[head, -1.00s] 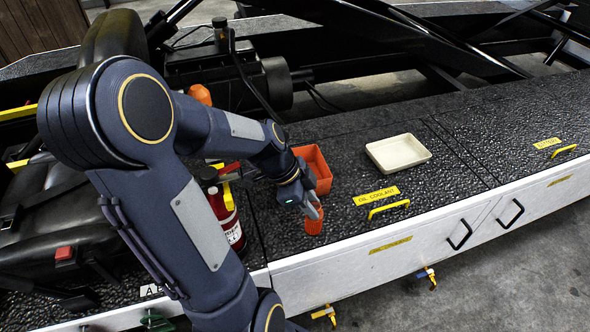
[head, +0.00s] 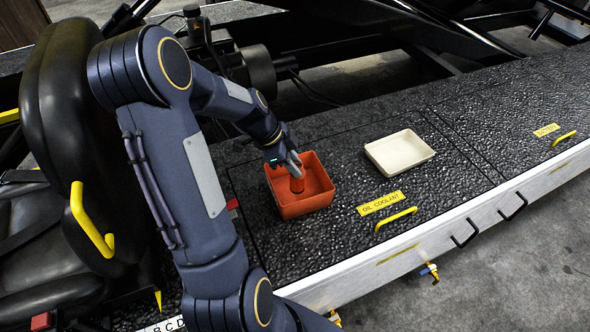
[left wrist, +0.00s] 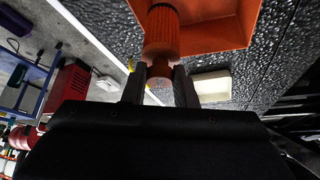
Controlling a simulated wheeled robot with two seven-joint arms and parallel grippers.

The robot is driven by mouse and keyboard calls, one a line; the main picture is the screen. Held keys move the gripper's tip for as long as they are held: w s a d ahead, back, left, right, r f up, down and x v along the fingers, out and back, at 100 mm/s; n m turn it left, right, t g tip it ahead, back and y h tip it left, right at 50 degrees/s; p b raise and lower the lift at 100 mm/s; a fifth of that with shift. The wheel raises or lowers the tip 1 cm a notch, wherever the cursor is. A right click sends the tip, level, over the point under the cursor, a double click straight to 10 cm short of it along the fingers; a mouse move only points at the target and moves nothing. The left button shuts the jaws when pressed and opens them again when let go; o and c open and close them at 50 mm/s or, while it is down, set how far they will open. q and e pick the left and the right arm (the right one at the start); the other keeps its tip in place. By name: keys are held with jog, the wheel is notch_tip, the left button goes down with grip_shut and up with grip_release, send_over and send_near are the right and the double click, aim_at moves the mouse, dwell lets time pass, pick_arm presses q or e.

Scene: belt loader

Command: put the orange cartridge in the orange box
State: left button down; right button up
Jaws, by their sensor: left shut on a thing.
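The orange cartridge (head: 297,185) is held upright in my left gripper (head: 291,166), which is shut on its upper end. In the head view the cartridge shows over the inside of the orange box (head: 304,207). Whether its lower end touches the floor of the box I cannot tell. My right gripper is not in view.
A cream tray (head: 398,152) stands on the black textured deck to the right of the box. A yellow handle (head: 396,218) and an oil coolant label (head: 380,203) are in front. A black seat (head: 75,150) is at left.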

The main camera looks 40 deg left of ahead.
pick_arm(q)
jog(key=w+a+f+b, duration=0.2)
jog(key=w+f, duration=0.2)
jog(key=f, duration=0.5)
jog(key=shift+a, duration=0.4)
jog(key=shift+b, duration=0.35)
jog(key=shift+f, duration=0.1)
jog(key=c, duration=1.2)
grip_release()
jog(key=shift+o, duration=0.2)
